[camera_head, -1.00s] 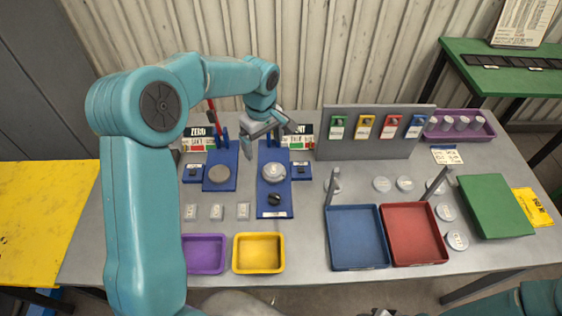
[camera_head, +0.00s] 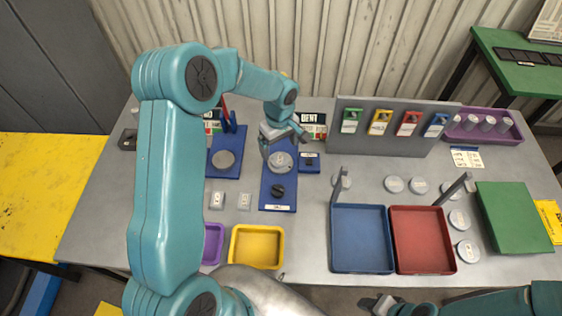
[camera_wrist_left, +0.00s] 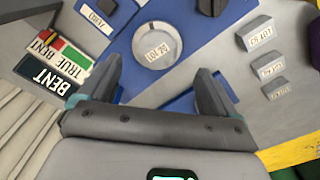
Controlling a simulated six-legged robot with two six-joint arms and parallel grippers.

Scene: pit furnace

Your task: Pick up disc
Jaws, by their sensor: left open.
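A pale round disc (camera_head: 281,162) with a printed label lies on the right-hand blue fixture (camera_head: 267,200). In the left wrist view the disc (camera_wrist_left: 157,45) shows ahead, between the two fingertips. My left gripper (camera_head: 283,145) is open and empty, just behind and above this disc, and its fingers seem apart from it. A darker grey disc (camera_head: 224,160) lies on the left blue fixture, partly beside my left arm. Several pale discs, such as one on the right (camera_head: 394,184), lie on the table. My right gripper (camera_head: 378,304) is at the bottom edge, and its jaws are unclear.
A black knob (camera_head: 277,191) stands on the right fixture, in front of the disc. A BENT sign (camera_head: 314,124) stands behind. Blue (camera_head: 361,270) and red (camera_head: 424,270) trays and a yellow tray (camera_head: 256,262) line the front. A grey rack (camera_head: 382,148) with coloured tags stands right of the gripper.

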